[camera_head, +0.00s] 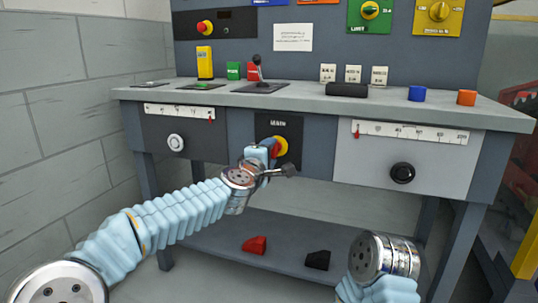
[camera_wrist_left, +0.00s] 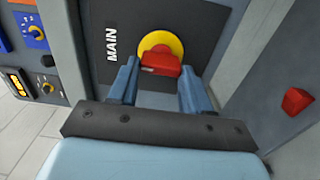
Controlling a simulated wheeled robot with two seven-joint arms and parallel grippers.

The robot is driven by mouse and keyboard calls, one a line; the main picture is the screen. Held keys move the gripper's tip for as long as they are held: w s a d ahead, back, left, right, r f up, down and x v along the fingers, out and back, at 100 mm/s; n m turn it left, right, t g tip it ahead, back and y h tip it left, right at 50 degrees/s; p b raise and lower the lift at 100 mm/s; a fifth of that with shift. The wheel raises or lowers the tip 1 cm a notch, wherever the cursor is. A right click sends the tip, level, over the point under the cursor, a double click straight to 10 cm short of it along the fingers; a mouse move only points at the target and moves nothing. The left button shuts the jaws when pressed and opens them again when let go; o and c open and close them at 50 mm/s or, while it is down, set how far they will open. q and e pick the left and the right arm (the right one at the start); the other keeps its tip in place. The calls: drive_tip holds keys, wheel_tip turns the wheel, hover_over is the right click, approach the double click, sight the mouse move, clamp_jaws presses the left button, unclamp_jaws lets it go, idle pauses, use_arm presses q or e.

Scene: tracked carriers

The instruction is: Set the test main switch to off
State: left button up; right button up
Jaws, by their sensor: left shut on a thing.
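The main switch is a red handle (camera_wrist_left: 160,66) on a yellow disc (camera_head: 283,146), set in a black plate (camera_head: 294,128) marked MAIN on the bench front. My left gripper (camera_head: 268,155) reaches it from the front and partly hides it in the head view. In the left wrist view, my gripper's fingers (camera_wrist_left: 160,82) stand on both sides of the red handle, shut on it. The handle lies across the picture there, at right angles to the reading direction of the word MAIN. My right arm shows at the lower right of the head view, its gripper out of sight.
A white drawer-like panel with a black knob (camera_head: 402,173) is right of the switch, a dark one with a white knob (camera_head: 176,142) left. A lever (camera_head: 258,70) and coloured blocks stand on the benchtop (camera_head: 320,100). Red (camera_head: 254,245) and black (camera_head: 317,260) pieces lie on the lower shelf.

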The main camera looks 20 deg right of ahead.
use_arm(q)
drive_tip(key=shift+f, duration=0.1)
drive_tip(key=o, duration=1.1)
drive_tip(key=shift+c, duration=0.2)
drive_tip(key=b+v, duration=0.2)
drive_tip(key=v, duration=1.1)
drive_tip(key=shift+s+a, duration=0.25)
drive_tip(key=shift+s, duration=0.05)
